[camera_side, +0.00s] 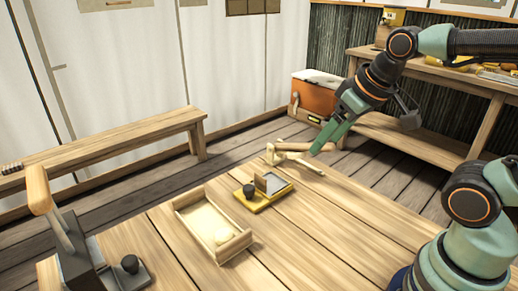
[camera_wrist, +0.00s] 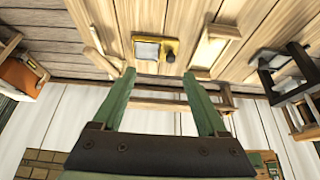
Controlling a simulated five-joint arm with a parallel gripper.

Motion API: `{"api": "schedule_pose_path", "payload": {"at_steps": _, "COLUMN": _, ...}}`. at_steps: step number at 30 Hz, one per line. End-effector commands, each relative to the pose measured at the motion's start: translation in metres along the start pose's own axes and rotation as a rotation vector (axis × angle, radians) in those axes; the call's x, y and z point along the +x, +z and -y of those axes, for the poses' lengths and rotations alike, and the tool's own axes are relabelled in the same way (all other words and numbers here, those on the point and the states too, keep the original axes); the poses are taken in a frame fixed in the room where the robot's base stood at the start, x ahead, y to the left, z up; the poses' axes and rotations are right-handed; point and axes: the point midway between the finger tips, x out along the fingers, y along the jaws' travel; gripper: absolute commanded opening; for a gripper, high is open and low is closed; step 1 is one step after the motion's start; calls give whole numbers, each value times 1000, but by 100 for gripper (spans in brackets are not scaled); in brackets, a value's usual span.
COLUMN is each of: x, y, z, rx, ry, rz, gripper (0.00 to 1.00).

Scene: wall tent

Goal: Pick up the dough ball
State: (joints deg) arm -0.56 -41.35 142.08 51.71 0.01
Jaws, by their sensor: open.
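A shallow wooden tray (camera_side: 181,205) with a pale inside stands nearer the camera.
Wooden pieces (camera_side: 290,147) lie at the table's far edge, close to my fingertips. A dark metal device (camera_side: 75,253) with a wooden handle stands at the near left. A bench (camera_side: 110,147) and an orange box (camera_side: 314,97) are beyond the table. The table's right part looks clear.

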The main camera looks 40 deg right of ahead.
Motion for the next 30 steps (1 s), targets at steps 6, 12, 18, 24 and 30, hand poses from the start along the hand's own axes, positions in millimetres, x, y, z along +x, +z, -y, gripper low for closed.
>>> {"api": "schedule_pose_path", "payload": {"at_steps": 6, "x": 15, "y": -24, "z": 25, "rx": -67, "ry": -32, "rz": 97, "gripper": 76}}
{"api": "schedule_pose_path", "payload": {"at_steps": 12, "x": 43, "y": -49, "z": 59, "rx": -148, "ry": -61, "rz": 201, "gripper": 76}}
{"api": "schedule_pose_path", "payload": {"at_steps": 18, "x": 82, "y": -63, "z": 100, "rx": -231, "ry": -81, "rz": 305, "gripper": 76}}
{"api": "schedule_pose_path", "payload": {"at_steps": 24, "x": 127, "y": -62, "z": 142, "rx": -313, "ry": -90, "rz": 403, "gripper": 76}}
{"api": "schedule_pose_path", "payload": {"at_steps": 30, "x": 157, "y": -54, "z": 169, "rx": -364, "ry": -92, "rz": 462, "gripper": 76}}
